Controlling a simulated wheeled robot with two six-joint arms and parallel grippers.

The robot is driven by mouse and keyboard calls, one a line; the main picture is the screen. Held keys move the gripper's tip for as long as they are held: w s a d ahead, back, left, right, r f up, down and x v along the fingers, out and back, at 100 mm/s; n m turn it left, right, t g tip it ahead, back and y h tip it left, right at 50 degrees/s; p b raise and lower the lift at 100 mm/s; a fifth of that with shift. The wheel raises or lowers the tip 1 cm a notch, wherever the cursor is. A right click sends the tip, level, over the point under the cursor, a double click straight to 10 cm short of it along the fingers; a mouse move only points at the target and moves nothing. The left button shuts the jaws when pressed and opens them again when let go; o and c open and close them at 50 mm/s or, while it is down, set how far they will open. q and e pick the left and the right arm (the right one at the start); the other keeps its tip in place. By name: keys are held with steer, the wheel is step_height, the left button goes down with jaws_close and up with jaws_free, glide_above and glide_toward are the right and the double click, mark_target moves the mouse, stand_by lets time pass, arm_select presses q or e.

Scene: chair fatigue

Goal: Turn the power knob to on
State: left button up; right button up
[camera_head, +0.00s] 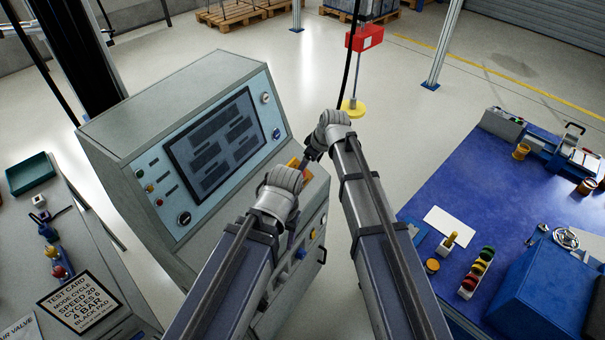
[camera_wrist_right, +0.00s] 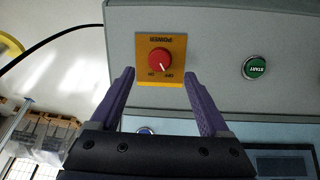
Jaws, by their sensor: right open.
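In the right wrist view, the red power knob (camera_wrist_right: 159,61) sits on a yellow plate (camera_wrist_right: 178,43) marked POWER, seen upside down. Its white mark points to the lower right, toward a small label that appears to read OFF. My right gripper (camera_wrist_right: 159,73) is open, with one purple finger on each side of the plate's lower part and nothing held. In the head view, my right gripper (camera_head: 308,157) is beside the yellow plate (camera_head: 296,164); the knob is hidden there. My left gripper's fingers are hidden behind its wrist, close to the console's right side.
The grey console (camera_head: 167,103) has a dark screen (camera_head: 214,144). A green START button (camera_wrist_right: 255,67) lies right of the knob in the wrist view. A blue-topped table (camera_head: 480,196) stands at right, a bench with a test card (camera_head: 78,302) at left.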

mark_target(303, 175)
steer(key=b+x, duration=0.5)
steer(key=x, duration=0.1)
steer(key=shift+w+f+b, duration=0.1)
steer(key=shift+f+b, duration=0.25)
steer(key=shift+f, duration=0.05)
steer(key=shift+a, duration=0.1)
jaws_close()
